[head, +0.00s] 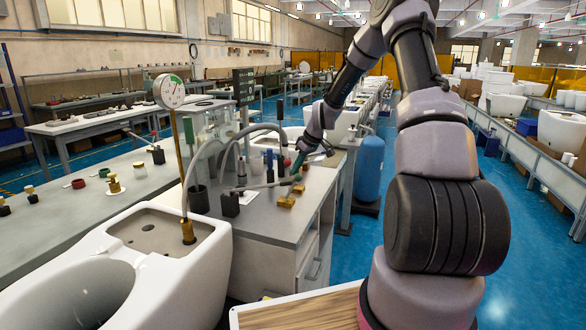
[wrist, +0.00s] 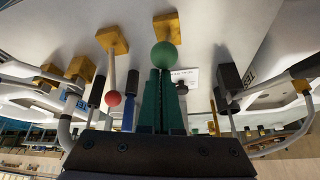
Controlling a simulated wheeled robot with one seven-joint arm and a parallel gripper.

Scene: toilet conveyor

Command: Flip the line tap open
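In the wrist view my gripper (wrist: 160,72) has its two green fingers side by side with only a thin dark line between them, so it looks shut. A green ball knob (wrist: 165,55) is right at the fingertips, in front of a brass block (wrist: 167,23); I cannot tell if they touch. A red ball on a pale lever (wrist: 113,98) reaches from another brass block (wrist: 112,40), left of the fingers. No label tells which is the line tap. In the head view my gripper (head: 297,172) is low over the grey bench, near small brass blocks (head: 285,201).
Black-handled posts (wrist: 228,76) and bent grey hoses (wrist: 290,143) flank the fingers. In the head view a gauge on a brass rod (head: 170,92) stands on a white toilet (head: 150,265) to the left. A blue tank (head: 369,170) stands behind the grey bench (head: 262,220).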

